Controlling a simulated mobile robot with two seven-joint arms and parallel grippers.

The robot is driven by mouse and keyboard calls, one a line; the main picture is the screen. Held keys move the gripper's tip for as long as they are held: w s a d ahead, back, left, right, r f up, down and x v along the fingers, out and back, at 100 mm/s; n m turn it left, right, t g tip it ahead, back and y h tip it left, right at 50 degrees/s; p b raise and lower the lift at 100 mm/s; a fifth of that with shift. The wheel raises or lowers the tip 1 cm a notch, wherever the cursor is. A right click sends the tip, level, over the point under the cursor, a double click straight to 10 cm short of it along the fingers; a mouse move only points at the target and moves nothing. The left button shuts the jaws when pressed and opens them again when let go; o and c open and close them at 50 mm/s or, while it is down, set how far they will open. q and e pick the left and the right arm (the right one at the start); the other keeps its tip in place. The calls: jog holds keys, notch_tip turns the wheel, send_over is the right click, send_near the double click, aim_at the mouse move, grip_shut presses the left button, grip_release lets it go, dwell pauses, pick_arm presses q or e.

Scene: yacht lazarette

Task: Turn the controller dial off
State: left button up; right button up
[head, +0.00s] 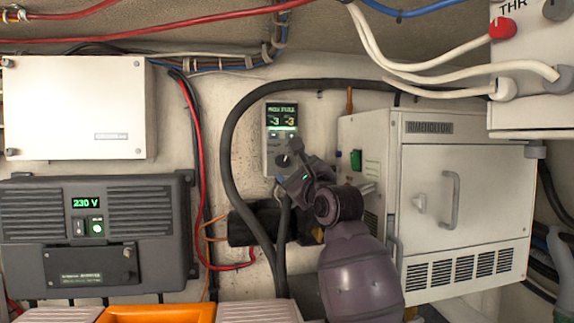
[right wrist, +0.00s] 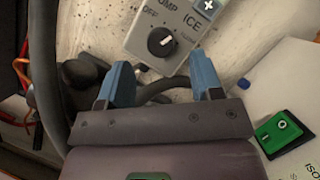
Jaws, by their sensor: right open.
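The controller (head: 280,118) is a narrow grey box on the back wall with a small lit green display. Its black round dial (right wrist: 162,42) shows in the right wrist view, with a light mark on its face and the words OFF, PUMP and ICE printed around it. In the head view the dial (head: 283,160) is just above my right gripper (head: 291,168). My right gripper (right wrist: 163,78) is open and empty. Its two blue fingers point toward the controller's lower part, one to each side of the dial and short of it. My left gripper is not in view.
A white cabinet (head: 465,190) with a handle and a green switch (right wrist: 284,132) stands close on the right. A thick black hose (head: 229,150) loops left of the controller. A dark 230 V unit (head: 150,225) and an orange box (head: 160,313) are at left.

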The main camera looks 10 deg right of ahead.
aim_at(284, 162)
jog(key=shift+x, duration=1.15)
pick_arm(q)
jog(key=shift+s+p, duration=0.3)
jog(key=shift+p, duration=0.1)
pick_arm(e)
jog(key=shift+w+a+r, duration=0.2)
jog(key=shift+w+r, duration=0.05)
jog(key=shift+w, duration=0.4)
jog(key=c, duration=0.9)
jog(key=shift+c, duration=0.2)
